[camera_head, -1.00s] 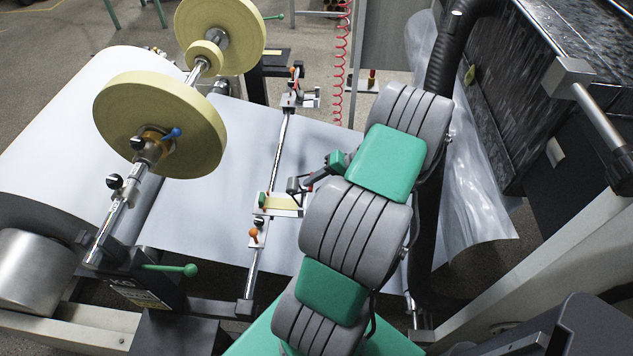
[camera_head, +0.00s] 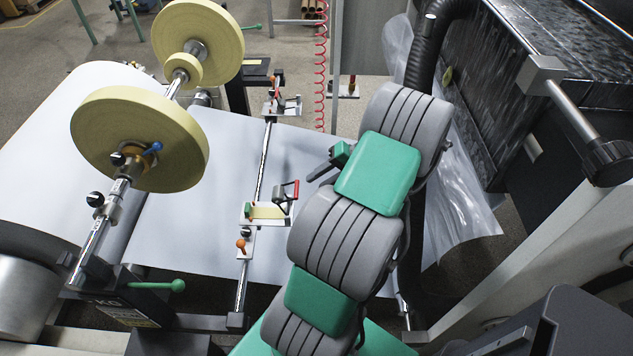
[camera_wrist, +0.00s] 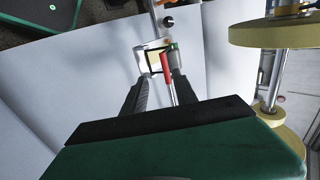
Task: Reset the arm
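My arm reaches from the bottom of the head view up and back toward the left. My gripper (camera_head: 322,172) is partly hidden there by the arm, just right of a small tape holder with a red handle (camera_head: 295,189). In the wrist view, the two dark fingers of my gripper (camera_wrist: 158,80) are spread apart with nothing clamped between them. The red handle (camera_wrist: 166,66) shows beyond the fingertips, apart from them. The holder has a yellow tape strip (camera_head: 268,212) and sits on a metal rail (camera_head: 264,165) over the white paper (camera_head: 200,225).
Two yellow rolls (camera_head: 139,138) (camera_head: 190,42) sit on a shaft at the left. A second holder (camera_head: 282,105) is farther along the rail. A dark machine (camera_head: 575,110) fills the right.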

